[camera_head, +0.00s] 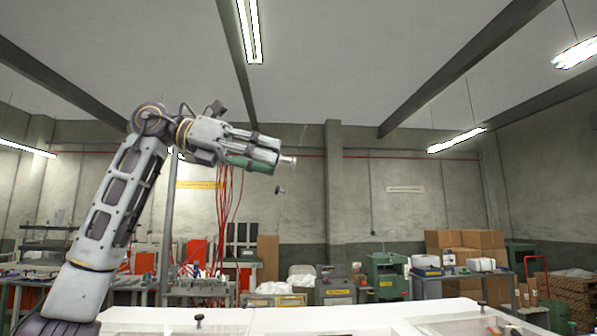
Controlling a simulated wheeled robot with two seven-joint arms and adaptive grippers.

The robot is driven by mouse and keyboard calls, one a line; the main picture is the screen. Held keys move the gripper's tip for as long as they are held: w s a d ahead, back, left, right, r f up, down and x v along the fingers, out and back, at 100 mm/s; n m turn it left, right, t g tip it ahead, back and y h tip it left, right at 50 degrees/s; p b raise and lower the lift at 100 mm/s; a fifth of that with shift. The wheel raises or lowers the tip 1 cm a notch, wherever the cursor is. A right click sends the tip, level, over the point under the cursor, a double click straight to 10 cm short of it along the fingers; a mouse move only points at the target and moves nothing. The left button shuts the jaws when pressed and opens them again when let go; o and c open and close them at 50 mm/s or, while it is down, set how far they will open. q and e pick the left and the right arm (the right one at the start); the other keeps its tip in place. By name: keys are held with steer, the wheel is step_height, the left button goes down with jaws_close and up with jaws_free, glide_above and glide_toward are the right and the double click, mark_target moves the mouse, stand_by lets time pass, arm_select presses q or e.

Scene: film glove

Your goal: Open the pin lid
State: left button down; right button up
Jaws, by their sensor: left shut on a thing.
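My left gripper (276,158) is raised high in the middle of the view, pointing right, far above the white table. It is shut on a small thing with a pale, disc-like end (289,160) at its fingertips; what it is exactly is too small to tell. A small dark pin-shaped knob (281,190) shows just below the fingertips, apart from them in the picture. Two similar dark knobs, one at the left (199,320) and one at the right (481,306), stand at the table's level. My right gripper is out of view.
The white table (300,318) fills the bottom edge, with clear-looking panels (470,327) at its right. Behind are workbenches, a green machine (386,276), cardboard boxes (466,243) and hanging red cables (223,205). The air around the raised gripper looks free.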

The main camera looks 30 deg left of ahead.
arm_select(q)
steer(key=s+a, duration=0.2)
steer(key=a, duration=0.1)
steer(key=shift+a+r+h, duration=0.1)
steer(key=shift+r+h, duration=0.05)
steer(key=shift+h, duration=0.15)
steer(key=c, duration=1.1)
jaws_free()
steer(key=shift+o, duration=0.3)
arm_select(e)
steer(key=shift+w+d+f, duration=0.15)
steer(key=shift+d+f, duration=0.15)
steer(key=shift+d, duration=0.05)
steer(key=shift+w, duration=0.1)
arm_select(q)
steer(key=shift+s+a, duration=0.1)
steer(key=v, duration=1.2)
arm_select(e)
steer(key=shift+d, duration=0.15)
